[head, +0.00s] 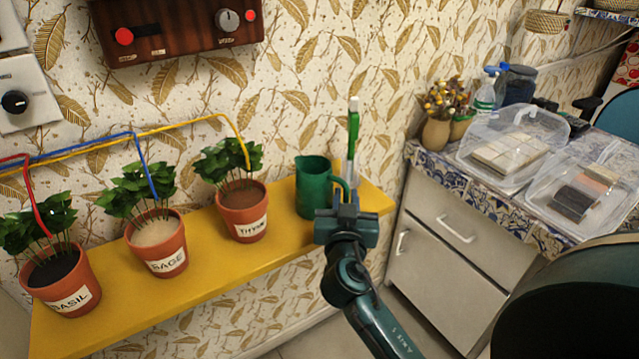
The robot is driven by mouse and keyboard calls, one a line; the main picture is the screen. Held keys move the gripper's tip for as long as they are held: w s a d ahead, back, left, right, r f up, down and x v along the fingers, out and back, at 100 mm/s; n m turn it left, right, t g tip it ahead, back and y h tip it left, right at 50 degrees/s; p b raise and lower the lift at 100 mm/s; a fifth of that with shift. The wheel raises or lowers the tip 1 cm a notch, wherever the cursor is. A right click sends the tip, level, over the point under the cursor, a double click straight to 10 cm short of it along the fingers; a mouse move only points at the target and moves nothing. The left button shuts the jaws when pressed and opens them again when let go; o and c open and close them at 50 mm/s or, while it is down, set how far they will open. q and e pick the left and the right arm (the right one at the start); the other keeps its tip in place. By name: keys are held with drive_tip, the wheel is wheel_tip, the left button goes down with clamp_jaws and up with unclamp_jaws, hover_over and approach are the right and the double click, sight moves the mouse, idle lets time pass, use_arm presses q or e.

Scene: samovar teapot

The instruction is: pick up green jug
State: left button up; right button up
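The green jug (313,188) stands upright on the yellow shelf (205,285), near its right end. Its handle points right, towards my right gripper (346,196). My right gripper is just right of the jug, with its fingers up against or very close to the handle. The gripper body hides part of the handle and the jug's lower right side. I cannot tell whether the fingers touch the handle or are closed on it. A thin upright green and white thing (353,130) shows above the gripper. My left gripper is not in view.
Potted plants labelled basil (70,298), sage (165,262) and thyme (247,229) stand left of the jug, with coloured tubes running to them. A tiled counter (470,189) with clear boxes is at the right. The patterned wall is close behind the shelf.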

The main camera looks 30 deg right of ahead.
idle(0.3)
clamp_jaws()
drive_tip(key=shift+r, duration=0.1)
